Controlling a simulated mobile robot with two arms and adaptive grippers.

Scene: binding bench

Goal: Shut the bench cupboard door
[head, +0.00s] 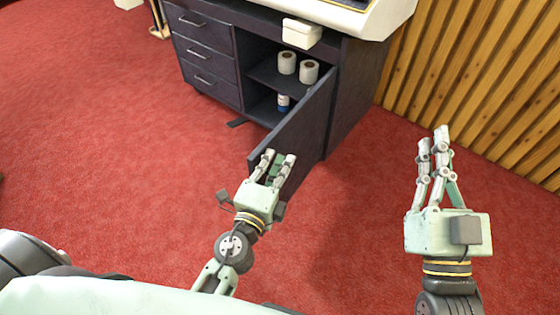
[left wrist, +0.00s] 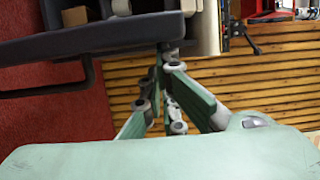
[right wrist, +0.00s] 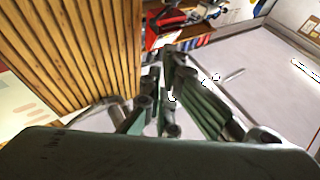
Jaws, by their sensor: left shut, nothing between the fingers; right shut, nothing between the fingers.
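The dark bench cupboard (head: 240,60) has its door (head: 308,118) standing wide open, swung out from the cupboard's right side towards me. My left gripper (head: 279,156) is shut and empty at the door's free end, overlapping it in the head view. The door also shows as a dark panel in the left wrist view (left wrist: 105,42), with a bar handle (left wrist: 55,90), close by the fingertips. I cannot tell whether they touch it. My right gripper (head: 440,136) is shut and empty, out to the right, well apart from the door.
Drawers (head: 205,62) are on the left. A wooden slat wall (head: 480,80) stands right. Red carpet is open around.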

